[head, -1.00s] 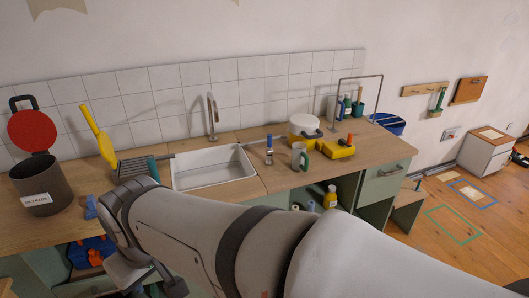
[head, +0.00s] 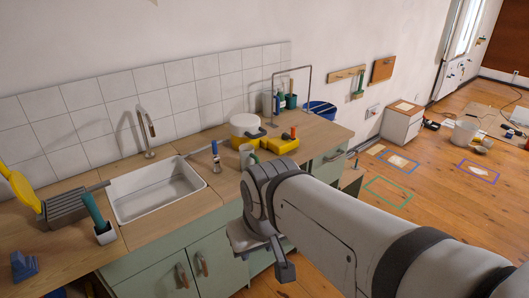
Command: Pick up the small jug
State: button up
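A small grey cup-like vessel (head: 246,154), which may be the small jug, stands on the wooden counter right of the sink. My arm hides its lower right part. I cannot tell for certain that it is the jug. My gripper (head: 266,257) hangs in front of the counter's front edge, below and to the right of the vessel and apart from it. Its fingers point down and are partly hidden, so I cannot see whether they are open or shut.
A white sink (head: 158,190) with a tap (head: 146,135) is left of the vessel. A white pot (head: 245,125), a yellow box (head: 281,145) and a blue-handled brush (head: 215,155) stand nearby. A wire frame (head: 311,90) rises behind. Open wooden floor (head: 430,200) lies right.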

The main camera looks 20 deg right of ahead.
aim_at(247, 156)
jog(key=z, duration=0.1)
jog(key=i, duration=1)
jog(key=z, duration=0.05)
